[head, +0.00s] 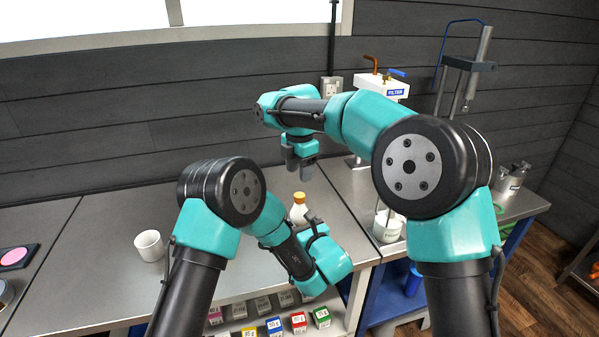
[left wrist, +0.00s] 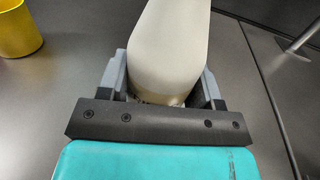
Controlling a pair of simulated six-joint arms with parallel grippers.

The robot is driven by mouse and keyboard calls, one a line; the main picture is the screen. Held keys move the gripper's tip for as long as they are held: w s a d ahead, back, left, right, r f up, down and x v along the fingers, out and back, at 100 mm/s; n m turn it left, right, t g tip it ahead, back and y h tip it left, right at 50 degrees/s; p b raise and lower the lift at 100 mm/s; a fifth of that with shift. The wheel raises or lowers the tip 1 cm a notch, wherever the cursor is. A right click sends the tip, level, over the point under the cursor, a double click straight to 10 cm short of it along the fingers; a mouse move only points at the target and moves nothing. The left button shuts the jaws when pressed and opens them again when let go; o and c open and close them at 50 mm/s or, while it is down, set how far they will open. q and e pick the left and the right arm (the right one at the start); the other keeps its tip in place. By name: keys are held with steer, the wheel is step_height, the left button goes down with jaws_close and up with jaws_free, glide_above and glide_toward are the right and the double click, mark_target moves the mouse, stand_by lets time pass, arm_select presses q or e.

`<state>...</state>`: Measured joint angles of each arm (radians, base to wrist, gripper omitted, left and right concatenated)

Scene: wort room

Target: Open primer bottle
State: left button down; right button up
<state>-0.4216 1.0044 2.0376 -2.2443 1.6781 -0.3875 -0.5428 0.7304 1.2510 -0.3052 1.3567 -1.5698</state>
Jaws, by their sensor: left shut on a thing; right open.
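Part of the bottle is hidden by my left gripper.
A white mug (head: 150,245) stands left on the grey bench (head: 90,225). A yellow container (left wrist: 18,30) shows in the left wrist view. A filter stand (head: 383,85) and a white tub (head: 387,227) are at the right. Small coloured boxes (head: 298,321) line a shelf below the front edge.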

steer(key=m, duration=1.4)
steer(key=shift+m, duration=0.3)
steer(key=m, duration=0.6)
steer(key=shift+m, duration=0.3)
steer(key=m, duration=0.3)
steer(key=shift+m, duration=0.4)
steer(key=m, duration=1.9)
steer(key=shift+m, duration=0.3)
steer(key=m, duration=0.4)
